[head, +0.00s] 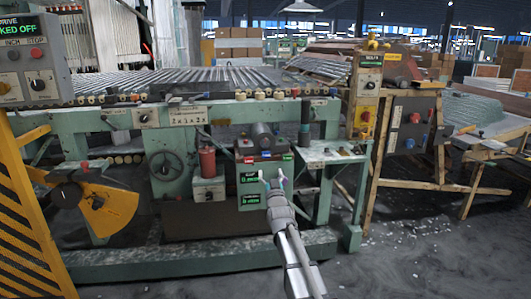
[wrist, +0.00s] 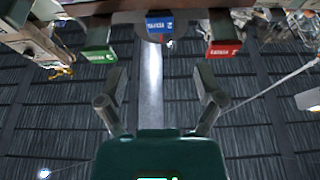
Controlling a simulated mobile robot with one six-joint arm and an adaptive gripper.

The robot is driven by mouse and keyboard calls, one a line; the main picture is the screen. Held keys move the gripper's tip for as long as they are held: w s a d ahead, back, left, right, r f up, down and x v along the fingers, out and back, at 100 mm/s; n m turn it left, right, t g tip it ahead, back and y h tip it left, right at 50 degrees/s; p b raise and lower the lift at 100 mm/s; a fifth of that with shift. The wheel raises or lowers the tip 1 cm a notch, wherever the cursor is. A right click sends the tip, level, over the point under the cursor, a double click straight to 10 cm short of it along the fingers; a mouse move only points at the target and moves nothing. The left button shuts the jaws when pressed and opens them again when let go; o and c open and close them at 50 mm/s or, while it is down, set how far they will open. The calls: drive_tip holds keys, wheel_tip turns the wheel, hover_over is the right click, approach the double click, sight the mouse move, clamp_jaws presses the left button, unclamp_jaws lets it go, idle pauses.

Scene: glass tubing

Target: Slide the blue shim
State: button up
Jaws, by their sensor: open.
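The blue shim (wrist: 160,28) is a small blue labelled block at the top middle of the wrist view. In the head view a small blue patch (head: 265,155) shows between a red block (head: 248,160) and a green block (head: 287,157) on top of the dark green cabinet. My gripper (head: 272,178) is in front of that cabinet, below the blocks. In the wrist view its two fingers (wrist: 160,85) are spread apart with nothing between them. The blue shim is beyond the fingertips, roughly centred between them, and not touched.
In the wrist view the green block (wrist: 98,54) is on the left and the red block (wrist: 223,49) on the right. A red cylinder (head: 207,161) stands left of the cabinet. A green side table (head: 330,153) is to the right. Open floor lies in front.

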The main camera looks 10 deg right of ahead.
sight(266, 154)
drive_tip(key=p+x, duration=0.3)
drive_tip(key=x, duration=0.7)
drive_tip(key=shift+w+r+p, duration=0.15)
drive_tip(key=shift+w+p, duration=0.05)
drive_tip(key=shift+p, duration=0.15)
